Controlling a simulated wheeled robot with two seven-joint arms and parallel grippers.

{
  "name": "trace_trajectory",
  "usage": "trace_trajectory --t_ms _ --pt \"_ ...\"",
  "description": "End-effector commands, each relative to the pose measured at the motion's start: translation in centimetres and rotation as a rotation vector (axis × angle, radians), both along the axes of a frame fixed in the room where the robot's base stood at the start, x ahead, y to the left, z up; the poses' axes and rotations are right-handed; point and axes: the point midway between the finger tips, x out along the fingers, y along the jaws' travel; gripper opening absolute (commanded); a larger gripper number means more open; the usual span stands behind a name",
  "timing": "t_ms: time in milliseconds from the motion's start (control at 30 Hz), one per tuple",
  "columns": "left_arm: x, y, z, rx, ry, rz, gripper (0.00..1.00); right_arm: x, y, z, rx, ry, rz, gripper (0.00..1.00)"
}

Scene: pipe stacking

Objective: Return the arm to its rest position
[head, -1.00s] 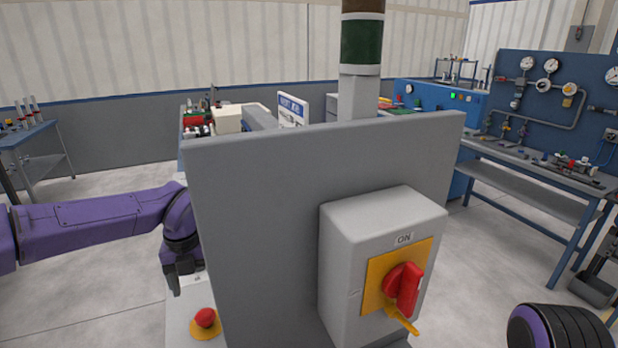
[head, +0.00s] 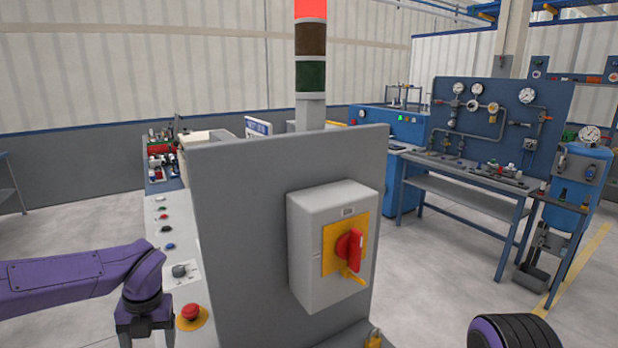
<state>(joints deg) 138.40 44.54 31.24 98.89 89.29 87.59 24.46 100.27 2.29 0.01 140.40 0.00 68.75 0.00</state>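My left arm comes in from the left, low in the picture. Its dark gripper (head: 147,334) hangs pointing down at the bottom edge, left of the red emergency button (head: 190,312). Its two fingers are apart with nothing visible between them, and their tips are close to or past the frame edge. It touches nothing that I can see. Of my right arm only a rounded black and purple part shows at the bottom right; the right gripper is out of view.
A grey upright panel (head: 240,220) carries a switch box (head: 305,235) with a red rotary handle (head: 349,250). A control console (head: 170,215) with buttons stands left of it. A stack light (head: 311,40) rises behind.

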Motion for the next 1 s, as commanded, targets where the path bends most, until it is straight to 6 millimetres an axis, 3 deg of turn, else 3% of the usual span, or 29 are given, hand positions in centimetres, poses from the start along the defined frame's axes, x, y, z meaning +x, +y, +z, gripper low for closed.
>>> trace_trajectory --t_ms 267,467,567,633,733,800,900,1000 --pt "-2.0 1.2 -6.8 0.235 0.086 -0.274 0.76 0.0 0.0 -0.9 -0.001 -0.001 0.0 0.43" --pt "-5.3 2.3 -14.6 0.489 0.221 -0.731 0.76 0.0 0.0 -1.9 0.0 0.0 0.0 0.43" --pt "-8.8 2.3 -20.3 0.619 0.341 -1.157 0.76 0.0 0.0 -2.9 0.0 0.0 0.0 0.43" --pt "-12.6 1.6 -24.7 0.664 0.437 -1.555 0.76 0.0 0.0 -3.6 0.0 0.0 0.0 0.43" --pt "-19.0 0.0 -29.5 0.622 0.529 -2.098 0.76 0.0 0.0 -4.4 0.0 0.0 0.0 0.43" --pt "-23.1 -1.0 -31.2 0.55 0.554 -2.381 0.76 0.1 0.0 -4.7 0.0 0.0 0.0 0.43" --pt "-27.3 -1.9 -32.3 0.451 0.554 -2.636 0.76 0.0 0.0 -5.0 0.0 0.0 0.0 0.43" --pt "-29.1 -2.3 -32.6 0.399 0.545 -2.746 0.76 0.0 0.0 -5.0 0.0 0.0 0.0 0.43"
